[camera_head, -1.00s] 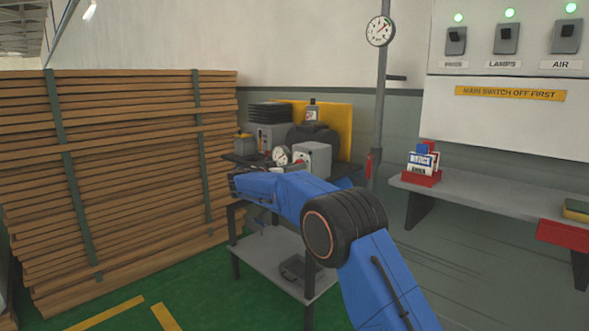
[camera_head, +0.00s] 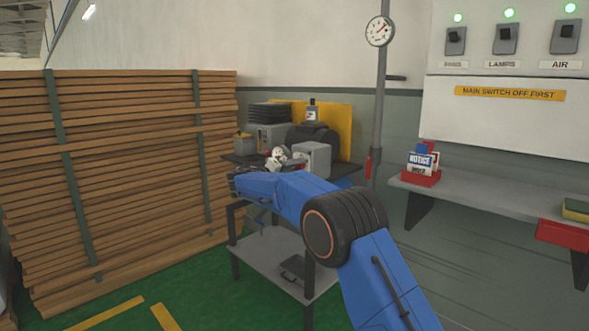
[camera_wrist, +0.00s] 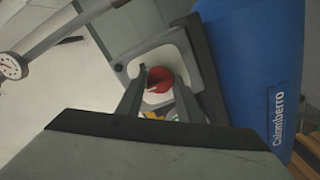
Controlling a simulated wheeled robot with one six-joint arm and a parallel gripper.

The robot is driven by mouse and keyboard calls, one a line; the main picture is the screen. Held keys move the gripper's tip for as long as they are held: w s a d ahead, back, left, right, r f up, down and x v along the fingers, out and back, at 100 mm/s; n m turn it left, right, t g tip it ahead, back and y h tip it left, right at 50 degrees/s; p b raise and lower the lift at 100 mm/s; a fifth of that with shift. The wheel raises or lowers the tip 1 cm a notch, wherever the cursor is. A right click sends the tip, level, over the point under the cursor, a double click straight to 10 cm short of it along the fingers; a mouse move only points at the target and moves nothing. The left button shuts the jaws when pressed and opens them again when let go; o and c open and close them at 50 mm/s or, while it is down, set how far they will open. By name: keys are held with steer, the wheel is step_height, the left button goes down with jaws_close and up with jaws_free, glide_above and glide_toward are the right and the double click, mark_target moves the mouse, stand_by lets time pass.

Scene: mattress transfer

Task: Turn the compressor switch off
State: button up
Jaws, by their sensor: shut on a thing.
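In the wrist view, a red rotary switch knob (camera_wrist: 159,80) sits on a pale plate on the front of a grey switch box (camera_wrist: 178,42). My gripper (camera_wrist: 158,80) has one finger on each side of the red knob and is shut on it. In the head view, the grey box (camera_head: 315,158) stands on a cart among the compressor parts. The knob and my fingertips cannot be made out clearly there, beyond my blue arm.
The cart (camera_head: 282,262) has a lower shelf. Stacked planks (camera_head: 130,165) stand at left. A pipe with a round gauge (camera_head: 379,31) runs up the wall. At right are a wall panel with lit switches (camera_head: 506,39) and a shelf (camera_head: 480,195) holding cards. Green floor is clear in front.

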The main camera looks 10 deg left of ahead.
steer(key=shift+n, duration=0.4)
steer(key=o, duration=1.1)
steer(key=shift+c, duration=0.2)
steer(key=shift+a, duration=0.1)
steer(key=v, duration=1.7)
steer(key=shift+s, duration=0.2)
steer(key=shift+a+f, duration=0.1)
steer(key=shift+a, duration=0.05)
